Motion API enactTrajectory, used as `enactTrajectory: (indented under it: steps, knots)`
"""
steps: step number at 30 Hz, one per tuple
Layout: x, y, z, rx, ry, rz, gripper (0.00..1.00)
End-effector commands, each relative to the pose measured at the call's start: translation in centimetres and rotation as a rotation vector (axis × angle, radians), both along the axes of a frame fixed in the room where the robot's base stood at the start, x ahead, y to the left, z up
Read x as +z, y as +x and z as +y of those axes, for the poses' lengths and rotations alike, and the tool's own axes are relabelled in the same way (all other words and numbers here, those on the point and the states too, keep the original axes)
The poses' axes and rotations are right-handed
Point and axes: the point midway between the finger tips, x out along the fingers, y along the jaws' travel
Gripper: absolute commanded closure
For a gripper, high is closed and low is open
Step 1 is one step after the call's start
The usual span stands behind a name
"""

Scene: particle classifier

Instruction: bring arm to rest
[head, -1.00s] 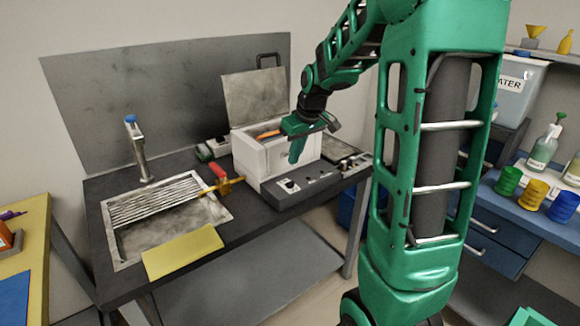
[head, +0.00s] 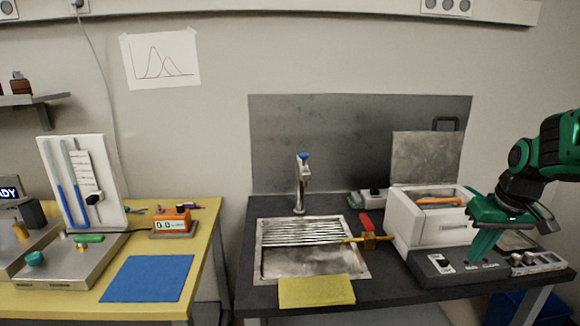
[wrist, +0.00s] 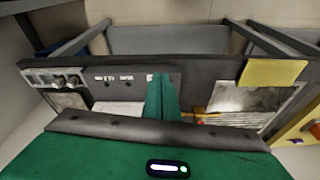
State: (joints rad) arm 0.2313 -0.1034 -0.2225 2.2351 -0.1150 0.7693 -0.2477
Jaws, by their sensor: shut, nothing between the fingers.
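My gripper (head: 484,243) is green, shut and empty. It points down in front of the right part of the white box (head: 408,225), over the dark control panel (head: 425,262). The box's grey lid (head: 428,158) stands open, and an orange object (head: 440,200) shows inside. My gripper hides the box's right front corner. In the wrist view the closed fingers (wrist: 161,98) stand in front of the bench edge and the panel. I cannot tell whether they touch anything.
A sink (head: 315,268) with a tap (head: 300,185), a red-handled brass valve (head: 368,232) and a yellow cloth (head: 316,291) lies left of the box. A yellow table (head: 90,300) with instruments stands at the far left. A gap separates the tables.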

Motion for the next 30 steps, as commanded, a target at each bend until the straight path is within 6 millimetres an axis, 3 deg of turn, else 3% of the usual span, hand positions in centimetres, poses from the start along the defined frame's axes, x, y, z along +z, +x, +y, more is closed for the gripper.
enactTrajectory:
  steps: [1,6,9,13,18,30]
  knots:
    - [0.2,-2.6,0.5,-0.043,0.007,0.021,1.00]
    - [-0.3,-11.3,1.8,-0.207,0.034,0.114,1.00]
    - [-0.8,-15.8,2.7,-0.292,0.048,0.164,1.00]
    - [-1.6,-20.1,3.7,-0.377,0.061,0.211,1.00]
    - [-2.1,-22.7,4.2,-0.431,0.069,0.243,1.00]
    - [-2.2,-22.9,4.3,-0.436,0.070,0.247,1.00]
